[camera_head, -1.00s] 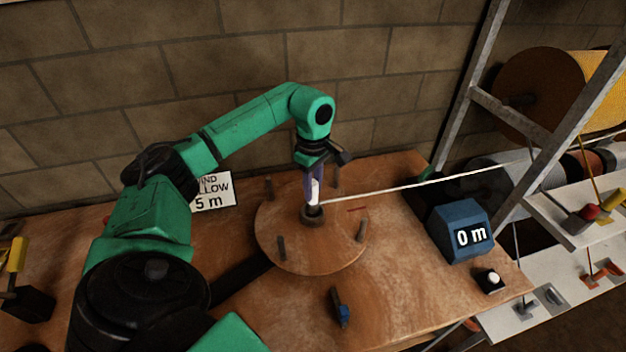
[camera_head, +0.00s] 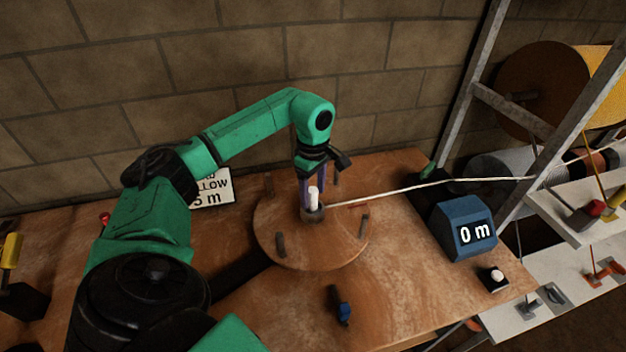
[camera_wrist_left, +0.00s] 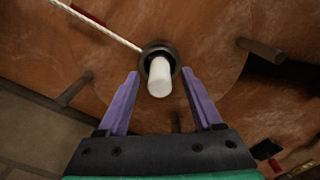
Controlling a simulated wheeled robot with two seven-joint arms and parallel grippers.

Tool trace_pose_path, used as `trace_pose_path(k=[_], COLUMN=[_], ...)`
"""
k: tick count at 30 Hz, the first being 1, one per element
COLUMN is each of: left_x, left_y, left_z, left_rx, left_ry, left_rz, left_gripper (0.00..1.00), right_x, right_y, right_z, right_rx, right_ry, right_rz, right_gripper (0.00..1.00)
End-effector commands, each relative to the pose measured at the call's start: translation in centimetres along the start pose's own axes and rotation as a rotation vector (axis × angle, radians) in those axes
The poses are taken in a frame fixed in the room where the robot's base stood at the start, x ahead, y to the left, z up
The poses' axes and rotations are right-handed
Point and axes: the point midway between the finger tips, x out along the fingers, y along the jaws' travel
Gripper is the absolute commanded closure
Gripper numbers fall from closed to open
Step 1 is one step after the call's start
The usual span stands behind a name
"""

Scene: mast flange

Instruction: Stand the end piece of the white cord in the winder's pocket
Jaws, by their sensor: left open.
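The white end piece (camera_head: 313,195) stands upright in the dark ring of the winder's pocket (camera_head: 313,214), at the middle of the round wooden winder (camera_head: 300,248). In the left wrist view the end piece (camera_wrist_left: 159,78) sits inside the dark pocket ring (camera_wrist_left: 171,52). The white cord (camera_head: 400,190) runs from the pocket to the right. My left gripper (camera_head: 316,188) is open, with its purple fingers on either side of the end piece and a gap to each; the fingers show clearly in the left wrist view (camera_wrist_left: 160,85). My right gripper is not in view.
Several pegs stand on the winder, such as one at its front left (camera_head: 281,245). A blue counter (camera_head: 466,230) reading 0 m and a button box (camera_head: 492,279) stand right. A blue-handled tool (camera_head: 343,310) lies in front. A metal rack (camera_head: 500,97) with spools stands right.

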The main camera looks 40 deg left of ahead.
Motion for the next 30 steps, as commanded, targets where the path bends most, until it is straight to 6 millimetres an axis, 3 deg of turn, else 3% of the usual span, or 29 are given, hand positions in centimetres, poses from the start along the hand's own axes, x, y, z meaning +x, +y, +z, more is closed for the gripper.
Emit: trace_pose_path(k=[5, 8, 14, 15, 18, 22, 30], left_x=[-1.2, -3.3, -9.2, -11.2, -13.5, -14.7, -14.6], left_y=[0.1, 0.1, 0.1, 0.1, 0.0, 0.0, 0.0], left_z=[0.0, 0.0, 0.1, 0.0, 0.0, 0.0, 0.0], left_rx=[0.0, 0.0, 0.001, 0.0, 0.0, -0.001, -0.001], left_ry=[-0.001, -0.002, -0.002, -0.001, 0.0, 0.0, -0.001], left_rz=[0.003, 0.007, 0.008, 0.007, 0.004, 0.001, 0.0], left_gripper=[0.33, 0.33, 0.33, 0.33, 0.33, 0.33, 0.33], right_x=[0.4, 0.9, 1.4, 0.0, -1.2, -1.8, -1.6], right_y=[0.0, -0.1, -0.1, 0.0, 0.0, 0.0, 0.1], right_z=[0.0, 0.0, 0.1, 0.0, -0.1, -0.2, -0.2], right_rx=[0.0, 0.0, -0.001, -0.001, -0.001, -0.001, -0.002], right_ry=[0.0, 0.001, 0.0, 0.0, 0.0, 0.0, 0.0], right_rz=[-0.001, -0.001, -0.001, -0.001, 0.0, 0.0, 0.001], right_gripper=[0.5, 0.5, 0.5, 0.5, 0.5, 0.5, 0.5])
